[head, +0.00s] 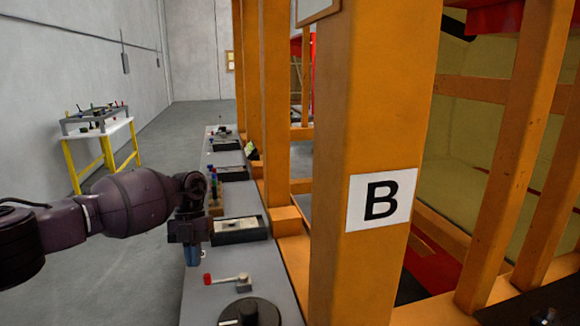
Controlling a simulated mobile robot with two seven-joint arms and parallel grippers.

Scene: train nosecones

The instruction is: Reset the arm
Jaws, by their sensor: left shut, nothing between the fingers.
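My left arm (125,203) reaches in from the left, dark purple-grey, stretched nearly level across the aisle. Its wrist bends downward at the end, and my left gripper (193,256) points down over the left edge of the long grey bench (222,285). The fingers are small and partly dark in this view; they are shut and hold nothing. The gripper is just left of a dark-rimmed tray (241,237) on the bench. I cannot tell its exact height above the bench. My right gripper is not in view.
A lever with a red knob (207,279) stands near the gripper on the bench. Coloured handles (214,185) stand behind the wrist. An orange post (372,120) with a "B" sign (381,199) rises close on the right. Grey floor is open at left, before a yellow-legged table (108,150).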

